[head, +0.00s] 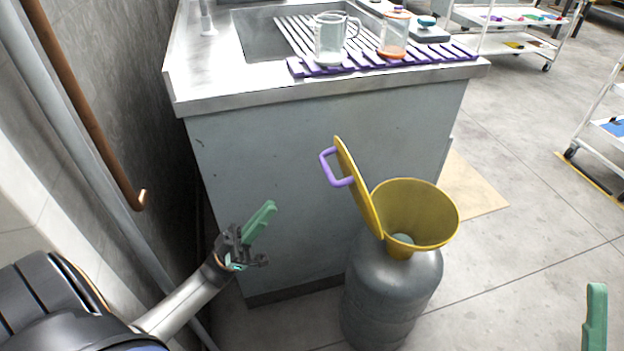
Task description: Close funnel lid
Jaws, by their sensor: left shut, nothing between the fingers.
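The yellow funnel (425,215) sits on top of a grey metal tank (392,290). Its yellow lid (358,190) stands open, raised steeply at the funnel's left side and seen nearly edge-on. A purple handle (329,168) is on the lid's outer, left face. My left gripper (266,213) is shut and empty, with green fingers pointing up and right. It is left of the lid and lower than the handle, apart from both. Of my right gripper (596,315), only green finger parts show at the lower right edge; its opening is hidden.
A grey sink cabinet (310,150) stands behind the tank. A glass jug (331,40) and an orange-topped jar (394,36) stand on a purple rack (430,54) on it. A wall is at the left. The floor right of the tank is open.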

